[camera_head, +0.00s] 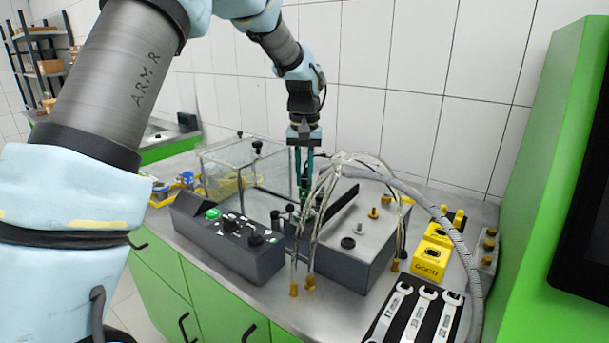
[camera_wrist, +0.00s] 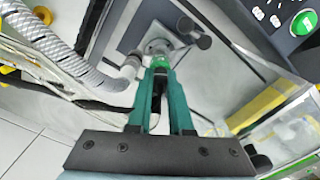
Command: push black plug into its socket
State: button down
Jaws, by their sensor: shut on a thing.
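My gripper (camera_head: 304,196) points down over the left end of the grey box of the testbench, behind the clear hoses. In the wrist view its two teal fingers (camera_wrist: 159,68) are close together, with a narrow dark piece between them. I take this piece for the black plug (camera_wrist: 156,104); it is mostly hidden by the fingers. A green part and a round grey fitting (camera_wrist: 157,46) show right at the fingertips. The socket cannot be made out, and I cannot tell how deep the plug sits.
Clear hoses (camera_head: 325,190) and a grey corrugated hose (camera_head: 430,207) arch close beside my gripper. A control box (camera_head: 225,238) with knobs stands at the left front, a clear tank (camera_head: 225,165) behind it. Yellow blocks (camera_head: 430,260) and wrenches (camera_head: 415,317) lie at the right.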

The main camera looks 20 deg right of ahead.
jog(key=shift+f, duration=0.3)
dwell(0.5)
jog(key=c, duration=0.7)
grip_release()
jog(key=shift+a, duration=0.15)
jog(key=shift+c, duration=0.2)
jog(key=shift+f, duration=0.1)
jog(key=shift+r+p, duration=2.7)
jog(key=shift+r, duration=1.05)
jog(key=shift+f, duration=0.1)
